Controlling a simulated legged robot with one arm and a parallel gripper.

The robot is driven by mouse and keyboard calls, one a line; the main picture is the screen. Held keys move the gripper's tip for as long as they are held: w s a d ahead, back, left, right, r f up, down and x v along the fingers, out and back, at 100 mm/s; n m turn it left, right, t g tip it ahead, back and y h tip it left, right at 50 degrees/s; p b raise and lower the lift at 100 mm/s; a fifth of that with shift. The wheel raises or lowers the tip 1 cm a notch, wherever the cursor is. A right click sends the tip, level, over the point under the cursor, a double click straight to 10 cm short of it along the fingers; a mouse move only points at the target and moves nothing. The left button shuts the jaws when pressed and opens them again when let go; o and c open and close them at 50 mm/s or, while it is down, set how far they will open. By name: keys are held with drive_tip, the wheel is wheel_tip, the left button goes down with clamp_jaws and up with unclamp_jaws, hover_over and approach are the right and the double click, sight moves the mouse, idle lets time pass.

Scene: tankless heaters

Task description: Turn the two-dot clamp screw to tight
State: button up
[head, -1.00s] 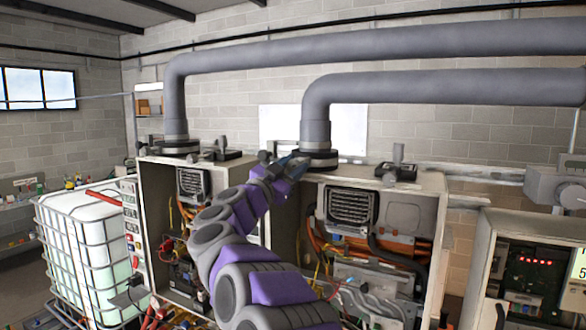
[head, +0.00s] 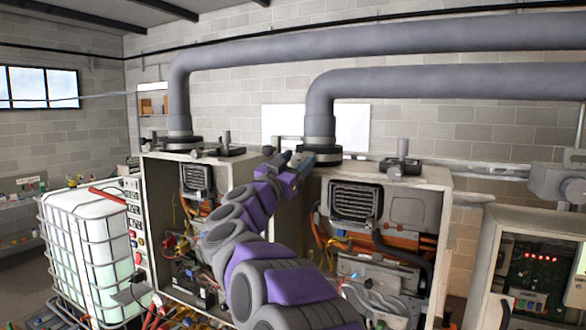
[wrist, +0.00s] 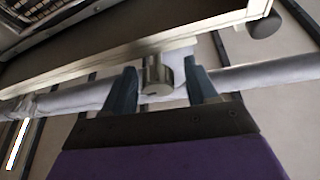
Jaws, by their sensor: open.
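My gripper (head: 284,160) is at the top left edge of the right heater, beside its flue collar. In the wrist view my gripper (wrist: 161,82) is open, with a short metal cylinder (wrist: 157,75) showing between its two fingers. Contact cannot be told. I cannot tell whether this cylinder is the two-dot clamp screw; no dots are readable. Upright screws on dark bases stand on the left heater (head: 226,138) and on the right part of the right heater (head: 403,148).
Thick grey flue pipes (head: 319,115) rise close behind my gripper. Open heater cabinets (head: 425,182) with exposed hoses stand below. A caged white tank (head: 95,250) is at left and a control panel (head: 535,265) at right. A dark round knob (wrist: 264,25) shows in the wrist view.

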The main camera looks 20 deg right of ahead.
drive_tip(key=n, duration=0.2)
drive_tip(key=n+t+y+b, duration=0.1)
drive_tip(key=shift+s+d+f+n+t, duration=0.2)
drive_tip(key=shift+n+t, duration=0.1)
drive_tip(key=shift+n, duration=0.1)
drive_tip(key=shift+a+n+b, duration=0.3)
drive_tip(key=shift+n+b, duration=0.05)
drive_tip(key=shift+n, duration=0.15)
drive_tip(key=b+v, duration=0.2)
drive_tip(key=v, duration=1.5)
drive_tip(key=w+a+f+n+t+y+b, duration=0.3)
drive_tip(key=a+f+n+t+y+b, duration=0.2)
drive_tip(key=a+f+n+y, duration=0.5)
wheel_tip(320, 180, down, 3)
drive_tip(key=a+y+b, duration=0.1)
drive_tip(key=y, duration=0.5)
drive_tip(key=shift+a+f+t, duration=0.25)
drive_tip(key=shift+a+t, duration=0.05)
drive_tip(key=shift+a, duration=0.05)
